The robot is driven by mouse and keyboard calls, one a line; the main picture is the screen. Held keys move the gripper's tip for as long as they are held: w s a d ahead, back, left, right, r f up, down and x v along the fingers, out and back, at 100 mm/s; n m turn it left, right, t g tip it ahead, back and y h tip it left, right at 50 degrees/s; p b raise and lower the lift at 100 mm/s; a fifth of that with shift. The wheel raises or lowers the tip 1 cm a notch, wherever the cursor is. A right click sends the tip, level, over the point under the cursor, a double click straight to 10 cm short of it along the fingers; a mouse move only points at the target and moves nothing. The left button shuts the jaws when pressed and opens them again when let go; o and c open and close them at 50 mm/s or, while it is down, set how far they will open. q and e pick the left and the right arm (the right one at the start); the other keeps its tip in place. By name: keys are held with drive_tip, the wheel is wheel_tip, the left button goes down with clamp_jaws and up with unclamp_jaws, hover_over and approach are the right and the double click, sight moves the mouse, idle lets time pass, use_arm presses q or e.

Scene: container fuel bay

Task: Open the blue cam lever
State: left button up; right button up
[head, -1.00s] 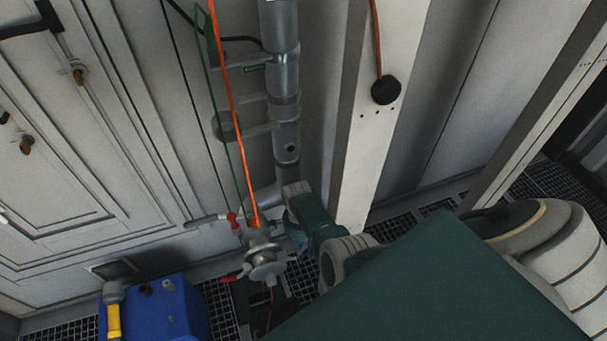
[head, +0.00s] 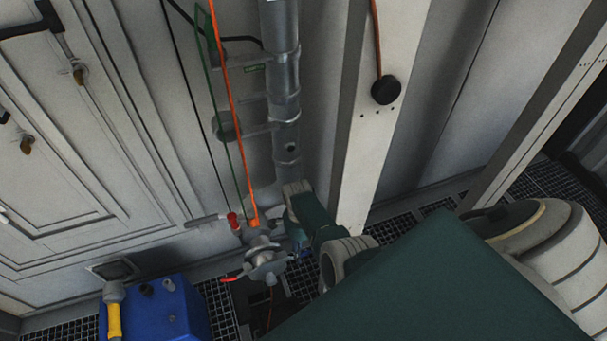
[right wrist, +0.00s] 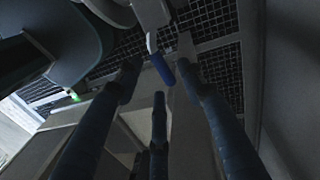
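The blue cam lever (right wrist: 161,69) shows in the right wrist view as a short blue grip on a pale metal arm. It lies beyond and between the spread fingertips of my right gripper (right wrist: 160,82), with no clear contact visible. The gripper's dark fingers are open and apart. In the head view my right gripper (head: 298,238) is at the right side of a grey metal coupling (head: 265,260), and its fingers are mostly hidden. My left gripper is not in view.
An orange line (head: 235,120) runs down to the coupling. A grey vertical pipe (head: 284,100) stands behind it, and a white post (head: 358,150) is close to my right arm. A blue container (head: 165,310) with a yellow-sleeved nozzle (head: 113,318) stands lower left. Grated floor (head: 410,228) lies behind.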

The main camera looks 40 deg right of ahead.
wheel_tip(320, 180, up, 12)
drive_tip(key=w, duration=0.1)
drive_tip(key=shift+w+f, duration=0.25)
drive_tip(key=shift+w, duration=0.05)
idle(0.5)
